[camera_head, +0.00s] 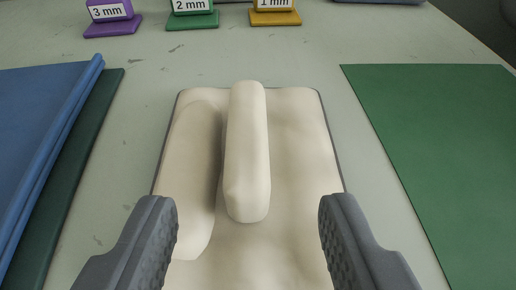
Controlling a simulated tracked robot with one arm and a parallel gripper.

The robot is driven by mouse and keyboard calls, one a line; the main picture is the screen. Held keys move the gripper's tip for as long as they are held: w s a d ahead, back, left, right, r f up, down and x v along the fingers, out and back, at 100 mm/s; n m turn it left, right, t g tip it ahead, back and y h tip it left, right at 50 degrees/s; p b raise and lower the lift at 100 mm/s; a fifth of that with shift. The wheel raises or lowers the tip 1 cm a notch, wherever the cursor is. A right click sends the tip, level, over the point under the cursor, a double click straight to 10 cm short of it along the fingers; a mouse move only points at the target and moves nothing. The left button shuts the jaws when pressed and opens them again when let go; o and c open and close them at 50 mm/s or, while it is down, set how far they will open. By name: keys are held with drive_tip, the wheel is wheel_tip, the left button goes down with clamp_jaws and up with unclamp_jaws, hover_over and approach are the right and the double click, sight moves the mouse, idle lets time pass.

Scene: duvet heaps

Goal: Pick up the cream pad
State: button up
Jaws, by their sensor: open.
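A cream pad (247,165), long with rounded ends, lies lengthwise on a cream padded surface (297,150) with a thin grey edge. Both are nearly the same colour. A rounded cream fold or ridge (193,160) runs along the left side, with a shadow between it and the long pad. My gripper (248,222) is open, its two grey ribbed fingers wide apart at the lower left and lower right. The near end of the long pad shows between and slightly beyond the fingertips. Nothing is between the fingers that I can see as held, and contact cannot be told.
Blue folded sheet (40,125) over dark green sheet (88,150) lies left. A green mat (445,140) lies right. Purple (112,20), green (192,14) and yellow (275,12) label stands are at the back. Bare grey table (300,45) lies between.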

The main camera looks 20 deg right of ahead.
sight(248, 162)
drive_tip(key=x, duration=0.3)
drive_tip(key=shift+d, duration=0.1)
drive_tip(key=b+x, duration=0.2)
drive_tip(key=x, duration=0.2)
drive_tip(key=shift+w+f, duration=0.25)
drive_tip(key=shift+w+d, duration=0.2)
drive_tip(key=shift+w, duration=0.15)
clamp_jaws()
